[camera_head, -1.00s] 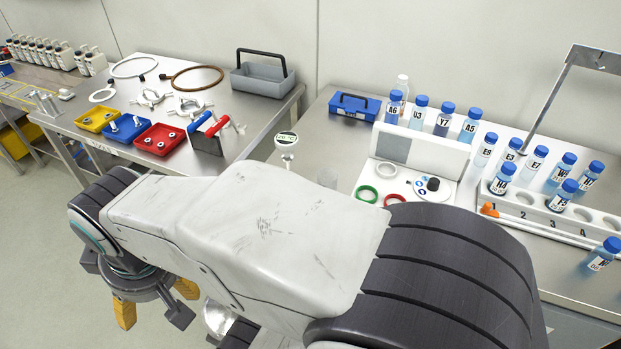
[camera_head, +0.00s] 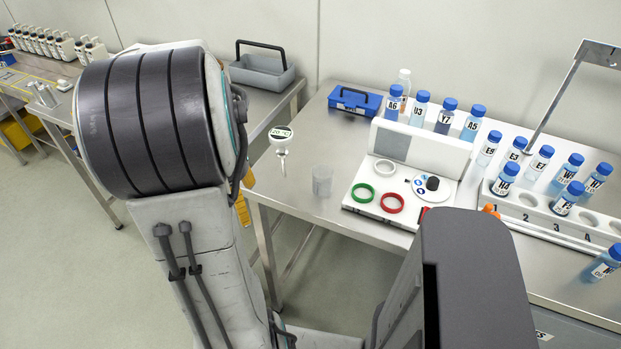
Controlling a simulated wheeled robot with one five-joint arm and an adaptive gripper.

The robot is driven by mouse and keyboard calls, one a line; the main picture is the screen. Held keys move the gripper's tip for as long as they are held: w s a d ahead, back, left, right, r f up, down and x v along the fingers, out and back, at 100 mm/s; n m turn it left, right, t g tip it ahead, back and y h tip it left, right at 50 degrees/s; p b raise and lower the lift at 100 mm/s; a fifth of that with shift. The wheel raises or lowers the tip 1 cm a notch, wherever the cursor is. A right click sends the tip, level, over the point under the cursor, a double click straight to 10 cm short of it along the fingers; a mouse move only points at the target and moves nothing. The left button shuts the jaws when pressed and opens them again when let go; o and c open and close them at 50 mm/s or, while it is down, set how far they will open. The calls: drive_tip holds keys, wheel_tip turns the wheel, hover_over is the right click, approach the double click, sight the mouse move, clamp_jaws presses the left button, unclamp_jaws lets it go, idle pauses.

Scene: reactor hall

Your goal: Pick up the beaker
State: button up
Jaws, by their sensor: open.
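The beaker (camera_head: 322,181) is a small clear glass vessel. It stands upright near the left end of the right metal table (camera_head: 330,207), left of a white tray with coloured rings. My gripper (camera_head: 246,196) is mostly hidden behind my own arm. Only parts of its yellow fingers show, just left of the table's left edge. The gripper is open and apart from the beaker, to its left in the picture.
A digital thermometer (camera_head: 281,141) is between my arm and the beaker. The white ring tray (camera_head: 388,215) is close right of the beaker. Several blue-capped bottles and a numbered rack (camera_head: 512,205) are farther right. A blue box (camera_head: 354,101) lies behind.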

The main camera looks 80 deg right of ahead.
drive_tip(key=s+d+f+m, duration=0.3)
drive_tip(key=s+d+m, duration=0.65)
drive_tip(key=d, duration=0.25)
drive_tip(key=m, duration=1.6)
approach(323, 177)
drive_tip(key=a+f, duration=0.1)
drive_tip(key=a, duration=0.1)
drive_tip(key=shift+n, duration=0.25)
drive_tip(key=shift+s+f, duration=0.1)
drive_tip(key=shift+f, duration=3.1)
drive_tip(key=shift+c, duration=0.3)
drive_tip(key=c, duration=1.2)
